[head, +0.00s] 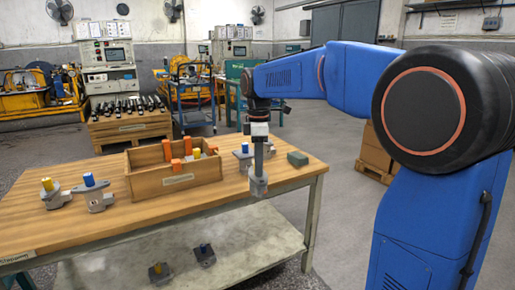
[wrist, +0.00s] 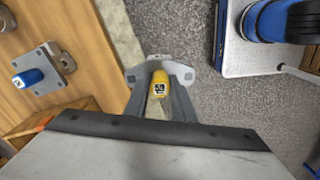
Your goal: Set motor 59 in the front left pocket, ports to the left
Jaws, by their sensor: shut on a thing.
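My gripper (head: 258,168) points down and is shut on a grey motor (head: 258,187). The motor hangs near the table's front right edge, right of the crate. In the wrist view my gripper (wrist: 160,98) closes on the motor's yellow top (wrist: 159,83), with the grey flange (wrist: 142,72) beyond the fingers; the number mark is too small to read. Its ports are mostly hidden. The wooden crate (head: 180,186) stands on the table with orange and other upright pieces inside; its pocket floors are hidden by the walls.
On the wooden table (head: 130,222) stand a yellow-topped motor (head: 50,195) and a blue-topped motor (head: 97,198) at left. Two motors (head: 158,274) (head: 205,257) lie on the lower shelf.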

